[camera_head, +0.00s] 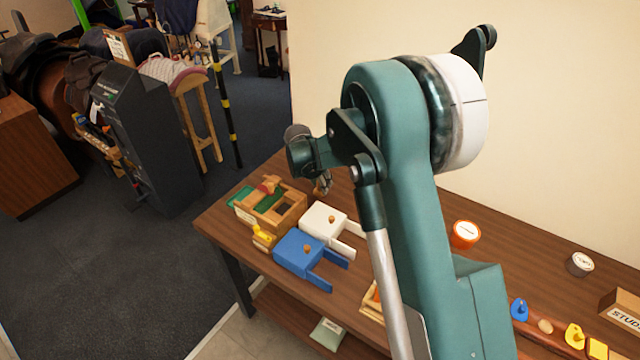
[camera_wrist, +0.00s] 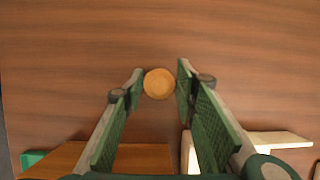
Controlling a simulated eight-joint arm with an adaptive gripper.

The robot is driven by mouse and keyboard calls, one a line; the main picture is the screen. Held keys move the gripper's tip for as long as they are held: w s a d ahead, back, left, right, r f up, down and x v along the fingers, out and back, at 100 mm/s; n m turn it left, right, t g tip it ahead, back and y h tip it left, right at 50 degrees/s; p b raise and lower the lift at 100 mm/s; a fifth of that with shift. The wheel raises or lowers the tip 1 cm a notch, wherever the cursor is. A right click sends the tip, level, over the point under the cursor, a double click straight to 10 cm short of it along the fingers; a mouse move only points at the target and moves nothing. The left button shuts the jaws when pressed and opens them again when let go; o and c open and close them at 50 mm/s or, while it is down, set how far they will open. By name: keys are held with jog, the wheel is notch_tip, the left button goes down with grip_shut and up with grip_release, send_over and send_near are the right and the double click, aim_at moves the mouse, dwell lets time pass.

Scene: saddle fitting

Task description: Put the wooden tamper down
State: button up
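The wooden tamper (camera_wrist: 159,83) shows in the wrist view as a round, light-brown end, seen from above. My gripper (camera_wrist: 160,84) has one green fingertip on each side of it, close against its edges, so it looks shut on the tamper. Brown table top lies around and beyond it. I cannot tell whether the tamper's lower end touches the table. In the head view my gripper (camera_head: 322,186) is small and partly hidden behind my arm, near the back edge of the table, beyond the white block. The tamper is not clear there.
A wooden tray with green parts (camera_head: 287,219), a white block (camera_head: 320,220) and a blue block (camera_head: 298,252) stand on the table (camera_head: 222,222) near my gripper. An orange roll (camera_head: 465,233) lies farther right. The wrist view shows bare wood above the fingertips.

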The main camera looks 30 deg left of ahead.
jog(key=v, duration=1.2)
dwell(0.9)
jog(key=w+d+r+m, duration=0.1)
jog(key=d+r+m, duration=0.4)
jog(key=d, duration=0.5)
jog(key=w+d+r+m, duration=0.1)
jog(key=d+r+m, duration=0.2)
jog(key=d+r, duration=0.5)
jog(key=w+d+r+m, duration=0.1)
jog(key=d+r+m, duration=0.3)
jog(key=d, duration=0.9)
jog(key=s+d+r+m+t, duration=0.1)
jog(key=s+d+r+m, duration=0.25)
jog(key=d, duration=0.65)
jog(key=s+d+r+m, duration=0.2)
jog(key=s+d+m, duration=0.25)
jog(key=d, duration=0.55)
jog(key=s+d+f+m+t, duration=0.1)
jog(key=s+d+f+m, duration=0.1)
jog(key=s+d+m, duration=0.6)
jog(key=s+d+f+m, duration=0.2)
jog(key=s+d+m, duration=0.6)
jog(key=s+d, duration=0.4)
jog(key=shift+d+f+t, duration=0.2)
jog(key=shift+d+t, duration=0.2)
jog(key=shift+d, duration=0.6)
